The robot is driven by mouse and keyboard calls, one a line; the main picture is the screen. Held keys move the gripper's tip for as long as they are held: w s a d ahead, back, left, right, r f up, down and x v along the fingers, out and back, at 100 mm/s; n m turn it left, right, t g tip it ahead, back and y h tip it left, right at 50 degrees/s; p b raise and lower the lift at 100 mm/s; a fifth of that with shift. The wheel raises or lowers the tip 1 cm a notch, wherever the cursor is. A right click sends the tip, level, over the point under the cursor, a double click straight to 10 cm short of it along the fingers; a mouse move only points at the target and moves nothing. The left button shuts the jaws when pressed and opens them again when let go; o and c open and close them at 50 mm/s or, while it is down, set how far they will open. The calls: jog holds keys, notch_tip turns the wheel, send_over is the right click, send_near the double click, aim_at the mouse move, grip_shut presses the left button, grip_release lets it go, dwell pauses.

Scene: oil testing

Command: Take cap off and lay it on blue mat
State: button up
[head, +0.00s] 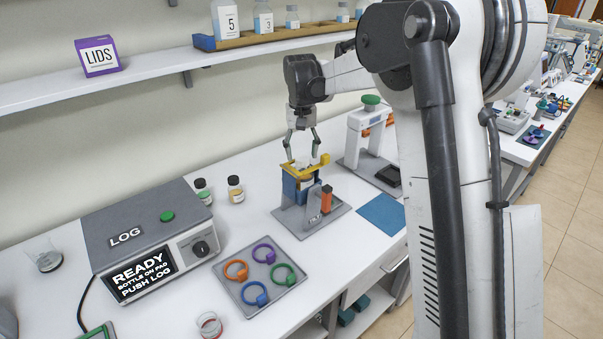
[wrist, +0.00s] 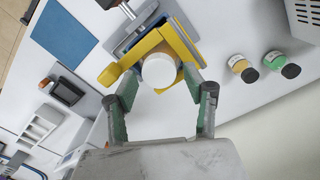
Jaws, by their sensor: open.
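A white round cap (wrist: 159,71) sits between the yellow jaws of a clamp stand in the wrist view. The clamp stand (head: 296,213) has a grey base, a blue body, yellow jaws and an orange handle. The bottle under the cap is mostly hidden. My gripper (head: 303,160) is open above the clamp, and its fingertips (wrist: 160,80) stand on either side of the cap. I cannot tell whether they touch it. The blue mat (head: 381,213) lies flat and empty to the right of the clamp, and it also shows in the wrist view (wrist: 62,33).
Two small bottles, one with a green label (head: 203,191) and one with a yellow label (head: 236,189), stand left of the clamp. A grey tray with coloured rings (head: 291,291), the LOG box (head: 140,232) and a white press (head: 365,143) stand nearby. A shelf (head: 150,84) runs above.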

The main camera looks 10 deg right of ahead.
aim_at(302, 158)
jog(key=shift+r+p, duration=1.1)
jog(key=shift+r, duration=1.8)
jog(key=shift+s+r, duration=0.1)
jog(key=shift+s, duration=0.15)
jog(key=s+t+b, duration=0.4)
jog(key=s+b, duration=0.3)
jog(key=s, duration=1.4)
jog(key=s+f+t+b, duration=0.1)
jog(key=s+f+b, duration=0.2)
jog(key=s+f, duration=0.2)
jog(key=s+f+n+t+b, duration=0.1)
jog(key=s+f+t+b, duration=0.1)
jog(key=s+f, duration=0.4)
jog(key=s+b, duration=0.1)
jog(key=s, duration=0.4)
jog(key=shift+s+f, duration=0.25)
jog(key=shift+s, duration=0.15)
